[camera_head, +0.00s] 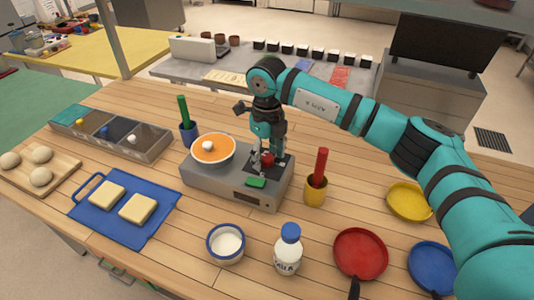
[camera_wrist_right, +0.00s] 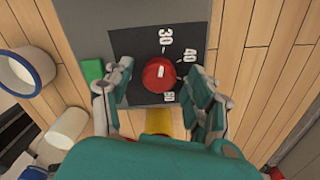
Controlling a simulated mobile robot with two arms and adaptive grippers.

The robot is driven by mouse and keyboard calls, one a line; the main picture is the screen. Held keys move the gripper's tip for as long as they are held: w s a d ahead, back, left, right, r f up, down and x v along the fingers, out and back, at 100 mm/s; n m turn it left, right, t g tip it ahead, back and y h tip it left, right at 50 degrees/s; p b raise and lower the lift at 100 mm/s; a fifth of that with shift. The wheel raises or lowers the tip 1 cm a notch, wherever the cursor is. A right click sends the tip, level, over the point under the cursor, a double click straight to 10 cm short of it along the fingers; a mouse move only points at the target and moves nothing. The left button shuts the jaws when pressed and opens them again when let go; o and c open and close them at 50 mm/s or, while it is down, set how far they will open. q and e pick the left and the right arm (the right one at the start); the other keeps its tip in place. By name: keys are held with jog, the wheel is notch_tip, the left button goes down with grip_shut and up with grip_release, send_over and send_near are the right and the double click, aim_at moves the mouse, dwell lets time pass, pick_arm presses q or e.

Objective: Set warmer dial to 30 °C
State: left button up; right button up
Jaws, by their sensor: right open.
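The warmer (camera_head: 225,190) is a grey box on the wooden table, with an orange-filled white bowl (camera_head: 212,150) on its left part. Its red dial (camera_wrist_right: 159,76) sits on a black plate marked 30, 40 and 50 in the right wrist view. The dial's short white mark lies near its middle, roughly toward the 30 side; its exact setting is hard to tell. My right gripper (camera_wrist_right: 157,98) is open, its fingers apart on either side of the dial with gaps. In the head view the gripper (camera_head: 264,158) is above the dial (camera_head: 267,159). My left gripper is not in view.
A green button (camera_head: 256,182) is on the warmer near the dial. A yellow cup with a red-handled tool (camera_head: 316,188) stands close to its right. A milk bottle (camera_head: 288,250) and a white bowl (camera_head: 226,243) stand in front. A blue board (camera_head: 125,210) lies left.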

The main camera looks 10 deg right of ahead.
aim_at(267, 157)
jog(key=shift+r, duration=0.1)
notch_tip(267, 157, up, 12)
dwell(0.4)
